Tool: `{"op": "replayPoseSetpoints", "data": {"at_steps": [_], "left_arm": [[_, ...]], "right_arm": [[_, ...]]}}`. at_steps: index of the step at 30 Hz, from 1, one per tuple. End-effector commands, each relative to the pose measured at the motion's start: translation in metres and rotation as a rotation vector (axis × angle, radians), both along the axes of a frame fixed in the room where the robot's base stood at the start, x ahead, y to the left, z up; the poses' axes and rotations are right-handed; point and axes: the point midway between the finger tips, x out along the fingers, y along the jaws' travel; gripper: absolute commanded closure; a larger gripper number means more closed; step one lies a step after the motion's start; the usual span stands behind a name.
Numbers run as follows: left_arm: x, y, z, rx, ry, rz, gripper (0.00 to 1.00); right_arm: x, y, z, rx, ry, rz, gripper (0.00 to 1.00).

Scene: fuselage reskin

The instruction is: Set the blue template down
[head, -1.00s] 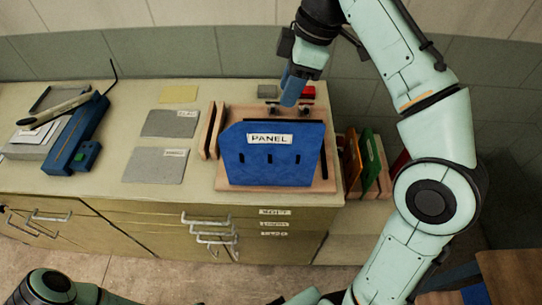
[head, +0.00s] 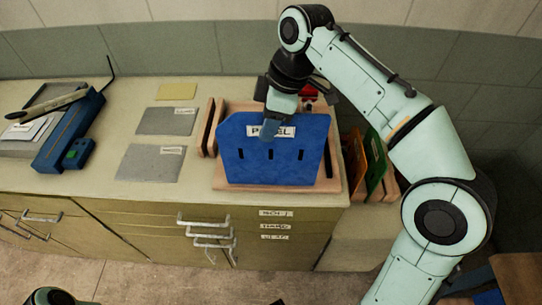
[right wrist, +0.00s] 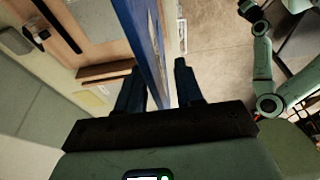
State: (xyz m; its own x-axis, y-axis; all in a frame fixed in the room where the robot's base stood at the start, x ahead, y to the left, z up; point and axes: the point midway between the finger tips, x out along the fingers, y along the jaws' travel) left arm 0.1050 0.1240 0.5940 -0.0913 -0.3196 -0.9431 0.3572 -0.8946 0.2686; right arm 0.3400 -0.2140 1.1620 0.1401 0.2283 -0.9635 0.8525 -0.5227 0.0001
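The blue template (head: 272,162), labelled PANEL, stands upright in a wooden stand (head: 225,186) on the counter. It has several dark slots. My right gripper (head: 269,130) is at the template's top edge, with one finger in front of the label. In the right wrist view, the blue template (right wrist: 148,45) runs edge-on between the two spread fingers of the right gripper (right wrist: 158,68). A gap shows beside the right-hand finger. My left gripper is out of view.
Grey sheets (head: 168,121) and a yellow sheet (head: 177,92) lie left of the stand on the counter (head: 110,172). A blue tool (head: 70,135) is further left. Green and orange boards (head: 374,160) stand in a rack at the right. Drawers with handles are below.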

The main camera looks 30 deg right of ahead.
Motion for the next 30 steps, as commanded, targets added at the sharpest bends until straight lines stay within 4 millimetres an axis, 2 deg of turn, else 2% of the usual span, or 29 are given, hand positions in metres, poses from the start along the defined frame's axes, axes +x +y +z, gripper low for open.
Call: {"op": "replayPoseSetpoints", "data": {"at_steps": [7,8,9,11,30], "left_arm": [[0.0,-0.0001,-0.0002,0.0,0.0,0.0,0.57],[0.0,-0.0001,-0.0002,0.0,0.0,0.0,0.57],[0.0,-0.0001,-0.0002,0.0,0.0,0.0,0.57],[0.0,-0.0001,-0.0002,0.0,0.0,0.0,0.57],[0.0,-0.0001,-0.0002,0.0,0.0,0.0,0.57]], "right_arm": [[0.0006,0.0005,-0.0016,0.0,-0.001,-0.001,0.64],[0.0006,0.0005,-0.0016,0.0,-0.001,-0.001,0.7],[0.0006,0.0005,-0.0016,0.0,-0.001,-0.001,0.83],[0.0006,0.0005,-0.0015,0.0,-0.001,-0.001,1.0],[0.0005,0.0003,-0.0012,0.0,-0.001,-0.001,1.0]]}}
